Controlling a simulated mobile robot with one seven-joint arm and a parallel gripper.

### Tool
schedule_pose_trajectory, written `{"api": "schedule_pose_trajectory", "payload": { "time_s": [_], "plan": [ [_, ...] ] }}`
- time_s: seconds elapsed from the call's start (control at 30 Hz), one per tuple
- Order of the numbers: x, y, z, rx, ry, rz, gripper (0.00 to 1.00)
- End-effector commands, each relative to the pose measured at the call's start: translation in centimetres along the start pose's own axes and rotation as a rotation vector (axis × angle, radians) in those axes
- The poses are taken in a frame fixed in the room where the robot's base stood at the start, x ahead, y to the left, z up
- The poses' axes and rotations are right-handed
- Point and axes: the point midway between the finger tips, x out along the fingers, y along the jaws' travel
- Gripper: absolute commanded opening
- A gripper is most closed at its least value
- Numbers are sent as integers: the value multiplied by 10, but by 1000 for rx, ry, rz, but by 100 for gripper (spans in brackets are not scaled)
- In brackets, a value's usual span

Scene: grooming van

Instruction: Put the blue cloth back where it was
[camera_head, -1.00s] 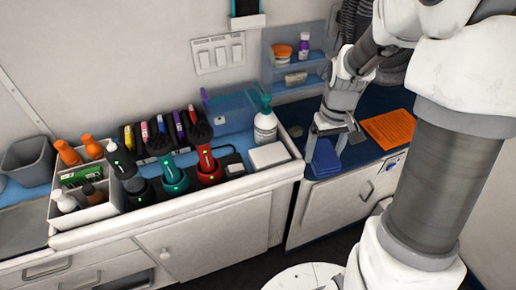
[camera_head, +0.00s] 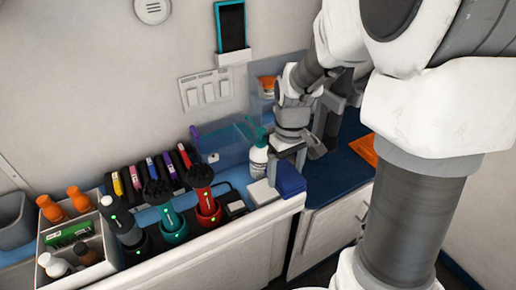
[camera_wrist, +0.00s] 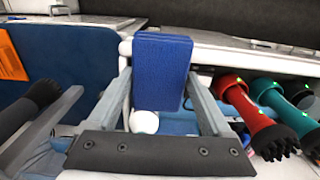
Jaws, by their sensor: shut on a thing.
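The blue cloth (camera_head: 289,180) is a folded stack that hangs below my gripper (camera_head: 286,164) in the head view. It shows beside the white folded pad (camera_head: 262,192) at the right end of the white counter (camera_head: 225,240). In the wrist view the blue cloth (camera_wrist: 162,70) is between the two fingers of my gripper (camera_wrist: 158,88), which are shut on it. I cannot tell whether the cloth touches the counter.
An orange cloth (camera_head: 364,149) lies on the dark blue top at the right.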

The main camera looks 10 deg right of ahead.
Motion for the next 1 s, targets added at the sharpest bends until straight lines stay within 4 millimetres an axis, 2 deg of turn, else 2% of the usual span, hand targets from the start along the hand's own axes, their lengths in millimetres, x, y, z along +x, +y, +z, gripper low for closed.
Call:
{"api": "schedule_pose_trajectory", "payload": {
  "time_s": [0.2, 0.4, 0.57, 0.8, 1.0],
  "plan": [
    [26, -2, -41, -2, -3, -1, 32],
    [38, -2, -63, 0, 0, 0, 32],
    [45, -2, -66, 1, 0, 0, 32],
    [78, -2, -66, 0, -2, 0, 32],
    [80, -2, -66, 0, 0, 1, 32]
  ]
}}
